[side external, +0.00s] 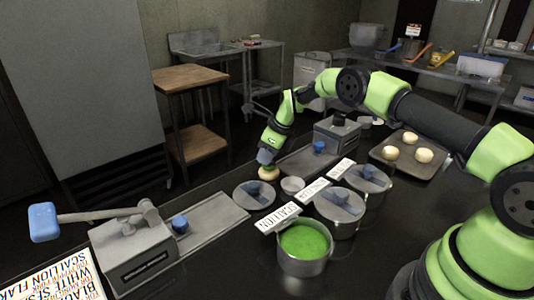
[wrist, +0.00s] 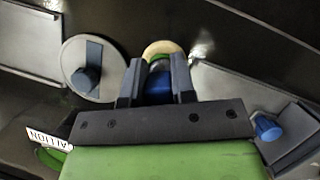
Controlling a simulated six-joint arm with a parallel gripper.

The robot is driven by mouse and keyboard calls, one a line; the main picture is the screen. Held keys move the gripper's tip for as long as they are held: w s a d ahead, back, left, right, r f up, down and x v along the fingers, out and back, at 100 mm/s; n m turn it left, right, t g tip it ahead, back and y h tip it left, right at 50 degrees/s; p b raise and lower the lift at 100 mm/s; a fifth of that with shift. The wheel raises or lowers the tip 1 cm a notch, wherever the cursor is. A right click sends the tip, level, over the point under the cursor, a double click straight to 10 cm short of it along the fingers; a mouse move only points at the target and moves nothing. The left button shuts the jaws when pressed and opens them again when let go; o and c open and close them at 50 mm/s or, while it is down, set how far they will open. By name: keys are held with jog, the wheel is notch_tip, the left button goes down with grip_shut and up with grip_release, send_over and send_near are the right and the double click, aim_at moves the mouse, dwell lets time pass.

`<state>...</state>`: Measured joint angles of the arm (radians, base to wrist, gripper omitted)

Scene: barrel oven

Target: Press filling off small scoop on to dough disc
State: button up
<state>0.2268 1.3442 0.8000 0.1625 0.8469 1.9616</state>
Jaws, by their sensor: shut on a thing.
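My gripper (side external: 267,156) points down over the pale dough disc (side external: 268,174), near the far edge of the dark counter. In the wrist view my gripper (wrist: 155,80) is shut on the blue handle of the small scoop (wrist: 158,87). The scoop's bowl is mostly hidden. The dough disc (wrist: 163,47) shows just beyond the fingers. A bit of green filling (wrist: 157,58) shows at the disc's near side; whether it is on the scoop or touching the dough I cannot tell.
A round grey lid with a blue knob (side external: 254,195) and a small bowl (side external: 292,185) lie close by. An open pot of green filling (side external: 303,242) and lidded pots (side external: 340,207) stand nearer. A tray with dough balls (side external: 408,155) is at right. Metal machines flank the spot.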

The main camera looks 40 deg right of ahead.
jog(key=shift+f, duration=0.65)
dwell(1.1)
jog(key=shift+r, duration=0.1)
jog(key=shift+r, duration=3.55)
